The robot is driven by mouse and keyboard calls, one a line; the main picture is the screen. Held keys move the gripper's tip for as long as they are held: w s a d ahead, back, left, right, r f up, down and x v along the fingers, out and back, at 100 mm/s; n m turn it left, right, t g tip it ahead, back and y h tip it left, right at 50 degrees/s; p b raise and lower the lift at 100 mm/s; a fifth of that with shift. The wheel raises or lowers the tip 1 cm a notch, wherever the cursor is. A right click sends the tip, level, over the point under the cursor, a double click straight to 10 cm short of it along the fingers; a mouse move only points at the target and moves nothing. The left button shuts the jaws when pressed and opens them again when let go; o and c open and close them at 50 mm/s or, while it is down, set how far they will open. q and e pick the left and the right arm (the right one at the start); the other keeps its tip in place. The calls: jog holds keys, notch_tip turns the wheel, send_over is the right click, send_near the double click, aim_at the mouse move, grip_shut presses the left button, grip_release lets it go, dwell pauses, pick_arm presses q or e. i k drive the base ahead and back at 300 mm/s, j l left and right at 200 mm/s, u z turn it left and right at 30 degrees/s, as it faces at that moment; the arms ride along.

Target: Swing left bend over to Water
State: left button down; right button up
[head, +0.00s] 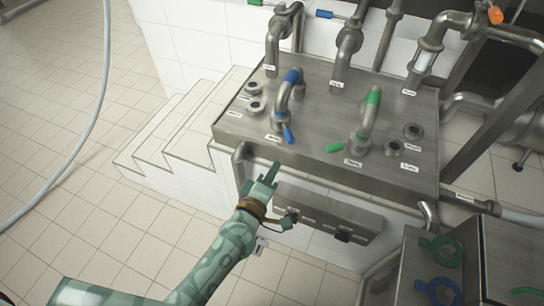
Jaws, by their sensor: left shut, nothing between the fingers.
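The left bend (285,93) is a steel pipe bend with a blue collar at its top and a blue handle at its foot. It stands on the left part of the steel panel (320,103), over a labelled port near the front edge. My left gripper (273,171) is shut and empty, just in front of the panel's front edge and below the bend, apart from it. Small labels mark the ports, but the word Water is too small to read on any of them. My right gripper is not in view.
A second bend (371,112) with a green collar and green handle stands to the right. Open ports (254,107) lie left of the blue bend. A steel control box (328,213) hangs below the panel. White tiled steps (180,135) lie left.

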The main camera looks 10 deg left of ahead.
aim_at(294, 84)
jog(key=i+j+z, duration=0.3)
jog(key=j, duration=0.4)
jog(key=i+j+z, duration=0.15)
jog(key=i+j, duration=0.15)
jog(key=j, duration=0.1)
